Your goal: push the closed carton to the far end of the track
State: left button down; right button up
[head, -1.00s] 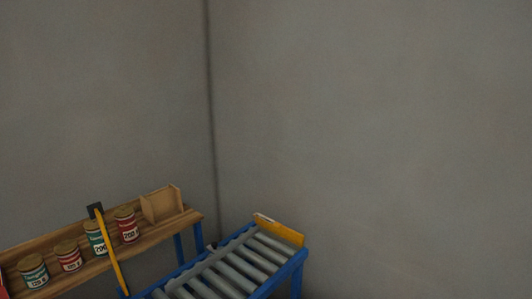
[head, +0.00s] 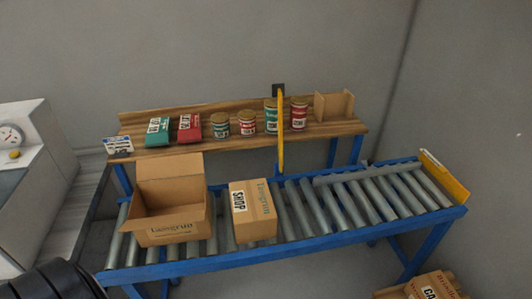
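A closed carton (head: 253,212) with a "SHOP" label stands on the roller track (head: 330,222), left of its middle. An open, flap-up carton (head: 171,206) stands on the rollers just left of it. The track is a blue frame with grey rollers. A yellow end stop (head: 444,176) stands at its right end. The rollers between the closed carton and the end stop are bare, with a grey rail along the back. Neither of my grippers shows in the head view.
A wooden shelf (head: 350,128) behind the track holds several tins, a green and a red packet and a small wooden holder (head: 334,106). A yellow upright bar (head: 281,135) stands before it. A scale (head: 12,136) is at left; cartons (head: 428,287) lie low at right.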

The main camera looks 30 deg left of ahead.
aim_at(254, 215)
jog(key=u, duration=1.15)
jog(key=i+l+z, duration=0.1)
jog(key=z, duration=0.15)
